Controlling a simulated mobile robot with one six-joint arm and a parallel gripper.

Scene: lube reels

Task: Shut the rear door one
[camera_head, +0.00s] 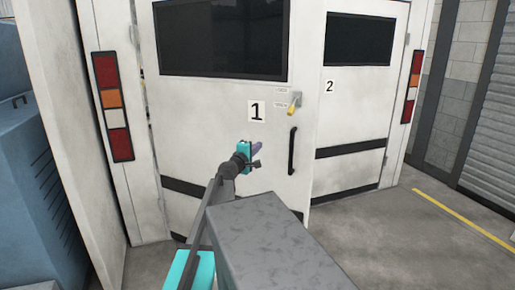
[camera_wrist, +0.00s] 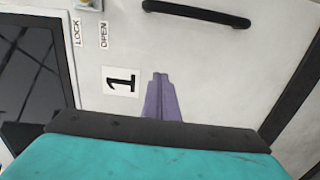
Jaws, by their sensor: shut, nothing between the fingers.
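Rear door one (camera_head: 225,125) is the white left-hand door marked "1", with a dark window and a black stripe low down. Its right edge stands out in front of door two (camera_head: 350,115), so it looks ajar. It has a yellow-tipped latch lever (camera_head: 294,103) and a black vertical grab bar (camera_head: 292,150). My gripper (camera_head: 257,147) is in front of the door panel, just below the "1" and left of the grab bar. In the wrist view its purple fingers (camera_wrist: 160,98) are together and empty, pointing at the panel beside the "1". I cannot tell whether they touch it.
The wrist view shows the LOCK and OPEN labels (camera_wrist: 90,33) by the latch. A tail-light strip (camera_head: 112,105) is on the left body post. A blue cabinet (camera_head: 30,160) stands at far left. Clear concrete floor (camera_head: 400,240) lies to the right, before a shutter wall.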

